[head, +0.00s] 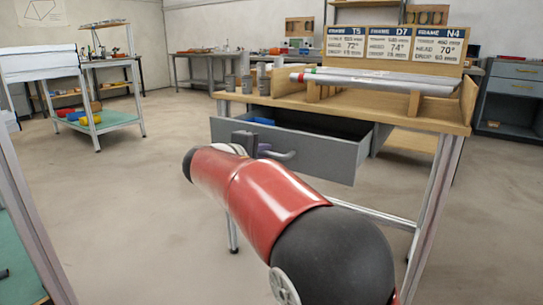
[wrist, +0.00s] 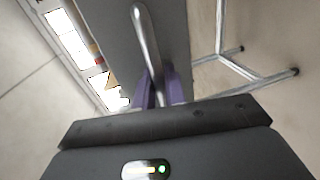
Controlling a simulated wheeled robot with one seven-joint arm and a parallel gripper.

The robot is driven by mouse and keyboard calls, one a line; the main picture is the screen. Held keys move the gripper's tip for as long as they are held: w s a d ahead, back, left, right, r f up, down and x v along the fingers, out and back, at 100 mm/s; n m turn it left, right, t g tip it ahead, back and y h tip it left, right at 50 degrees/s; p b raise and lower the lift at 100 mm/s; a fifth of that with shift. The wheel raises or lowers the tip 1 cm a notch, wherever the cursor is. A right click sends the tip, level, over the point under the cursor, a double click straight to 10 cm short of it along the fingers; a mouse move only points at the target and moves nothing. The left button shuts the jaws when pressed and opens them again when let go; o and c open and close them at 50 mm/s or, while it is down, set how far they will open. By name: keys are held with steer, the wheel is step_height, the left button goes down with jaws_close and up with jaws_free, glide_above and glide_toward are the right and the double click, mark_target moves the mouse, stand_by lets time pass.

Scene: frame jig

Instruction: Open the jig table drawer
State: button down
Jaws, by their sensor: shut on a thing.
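The jig table (head: 400,110) stands ahead with its grey drawer (head: 325,158) pulled part way out under the top. The drawer's dark inside shows, with a blue thing (head: 262,121) in it. My gripper (head: 264,148) is at the drawer front, and my red arm hides part of it. In the wrist view the metal bar handle (wrist: 146,40) runs between the purple fingers of my gripper (wrist: 159,92), which are shut on it. The grey drawer front (wrist: 118,30) lies just beyond.
Metal tubes (head: 380,80), grey cups (head: 247,84) and three label boards (head: 393,46) are on the table top. A shelved cart (head: 95,120) stands at the left. A grey cabinet (head: 512,95) is at the right. The floor (head: 150,190) left of the table is clear.

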steer(key=shift+v, duration=0.9)
steer(key=shift+f, duration=0.25)
steer(key=c, duration=1.5)
jaws_free()
steer(key=shift+c, duration=0.2)
steer(key=v, duration=0.8)
